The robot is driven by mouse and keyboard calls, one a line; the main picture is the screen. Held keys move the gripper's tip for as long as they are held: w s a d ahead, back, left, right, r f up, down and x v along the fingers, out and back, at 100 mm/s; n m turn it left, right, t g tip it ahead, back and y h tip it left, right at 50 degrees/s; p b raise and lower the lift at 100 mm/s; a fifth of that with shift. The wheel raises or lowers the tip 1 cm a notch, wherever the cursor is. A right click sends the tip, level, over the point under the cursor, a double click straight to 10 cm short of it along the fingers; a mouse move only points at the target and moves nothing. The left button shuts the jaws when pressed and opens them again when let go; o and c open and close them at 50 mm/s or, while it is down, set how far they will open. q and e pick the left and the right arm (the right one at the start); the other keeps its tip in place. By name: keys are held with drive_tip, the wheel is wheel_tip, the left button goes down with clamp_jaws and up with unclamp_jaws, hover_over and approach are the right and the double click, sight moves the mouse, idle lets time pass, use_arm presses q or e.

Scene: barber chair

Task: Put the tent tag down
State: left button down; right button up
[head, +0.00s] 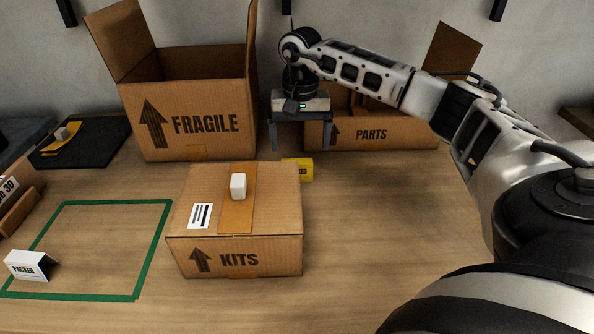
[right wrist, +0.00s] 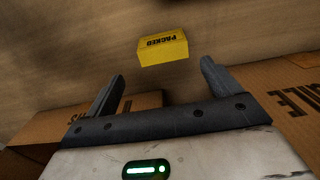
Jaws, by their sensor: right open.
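A yellow tent tag (head: 304,170) marked PACKED rests on the table behind the KITS box, which hides part of it. It shows whole in the right wrist view (right wrist: 163,49), beyond the fingertips and apart from them. A white tent tag (head: 27,266), also marked PACKED, stands at the lower left corner of a green taped outline (head: 136,250). My right gripper (head: 300,147) is open and empty above the table, just behind the yellow tag in the head view; its spread fingers (right wrist: 163,70) also show in the right wrist view. My left gripper is not in view.
The closed KITS box (head: 240,257) has a small white block (head: 238,186) on top. The open FRAGILE box (head: 190,118) and PARTS box (head: 400,133) stand at the back. A dark mat (head: 100,146) lies at left. The table right of KITS is clear.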

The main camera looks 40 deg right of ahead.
sight(297, 160)
drive_tip(key=f, duration=0.2)
drive_tip(key=a+f, duration=0.1)
drive_tip(key=f, duration=0.2)
drive_tip(key=shift+s, duration=0.15)
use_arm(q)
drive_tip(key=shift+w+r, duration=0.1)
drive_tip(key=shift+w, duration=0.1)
use_arm(e)
drive_tip(key=shift+c, duration=0.3)
drive_tip(key=c, duration=1.1)
drive_tip(key=shift+o, duration=0.2)
